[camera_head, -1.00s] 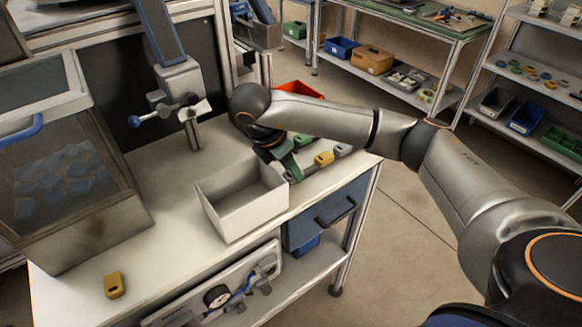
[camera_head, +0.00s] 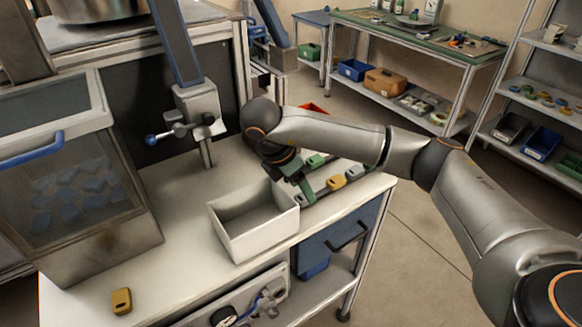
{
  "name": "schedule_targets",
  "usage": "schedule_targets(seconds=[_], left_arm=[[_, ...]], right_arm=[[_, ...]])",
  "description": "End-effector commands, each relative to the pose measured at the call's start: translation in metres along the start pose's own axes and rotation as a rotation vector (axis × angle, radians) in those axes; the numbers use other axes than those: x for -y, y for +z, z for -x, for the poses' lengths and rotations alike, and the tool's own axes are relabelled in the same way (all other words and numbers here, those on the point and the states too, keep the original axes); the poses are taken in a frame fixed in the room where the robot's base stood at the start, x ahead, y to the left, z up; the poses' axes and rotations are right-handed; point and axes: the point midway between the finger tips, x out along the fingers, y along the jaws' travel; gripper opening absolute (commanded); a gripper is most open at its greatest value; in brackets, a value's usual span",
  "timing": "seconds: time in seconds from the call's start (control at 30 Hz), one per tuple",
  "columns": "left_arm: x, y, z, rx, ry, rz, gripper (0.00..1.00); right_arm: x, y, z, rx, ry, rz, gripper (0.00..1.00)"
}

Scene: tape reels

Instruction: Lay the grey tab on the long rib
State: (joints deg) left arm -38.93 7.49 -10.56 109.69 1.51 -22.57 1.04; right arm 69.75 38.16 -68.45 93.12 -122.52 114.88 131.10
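A small grey tab (camera_head: 355,172) sits at the right end of a short row of coloured tabs on the white bench, just right of a yellow tab (camera_head: 336,183). A green tab (camera_head: 316,160) lies behind them. My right gripper (camera_head: 304,192) points down beside the right wall of the white open box (camera_head: 253,245), left of the yellow tab. Its fingertips are small and dark, and I cannot tell whether they are open or hold anything. I cannot make out the long rib clearly. My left gripper is not in view.
Another yellow tab (camera_head: 121,300) lies alone at the bench's front left. A clear-fronted bin (camera_head: 85,190) with blue pieces stands at left. A grey clamp-like fixture (camera_head: 200,110) stands behind the box. The white bench top (camera_head: 180,215) is clear between bin and box.

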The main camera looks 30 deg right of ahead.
Motion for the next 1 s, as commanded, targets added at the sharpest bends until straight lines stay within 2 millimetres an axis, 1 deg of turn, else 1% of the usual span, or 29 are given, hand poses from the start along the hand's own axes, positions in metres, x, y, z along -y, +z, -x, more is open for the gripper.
schedule_targets(seconds=[0.03,0.2,0.4,0.5,0.67,1.0], left_arm=[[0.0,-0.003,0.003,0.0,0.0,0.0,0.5],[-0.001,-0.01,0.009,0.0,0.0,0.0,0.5],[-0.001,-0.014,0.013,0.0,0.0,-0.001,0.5],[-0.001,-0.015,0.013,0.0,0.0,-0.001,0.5],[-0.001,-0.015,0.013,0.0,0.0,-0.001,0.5],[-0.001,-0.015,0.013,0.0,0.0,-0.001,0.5]], right_arm=[[-0.001,0.002,0.015,0.001,0.007,-0.001,0.65],[-0.002,0.002,0.049,0.002,0.007,0.0,0.65],[-0.001,0.001,0.081,0.003,0.004,-0.001,0.65],[-0.001,0.0,0.092,0.001,0.003,0.0,0.65],[0.0,0.0,0.1,0.0,0.001,-0.001,0.65],[0.0,0.0,0.101,0.0,0.0,-0.001,0.65]])
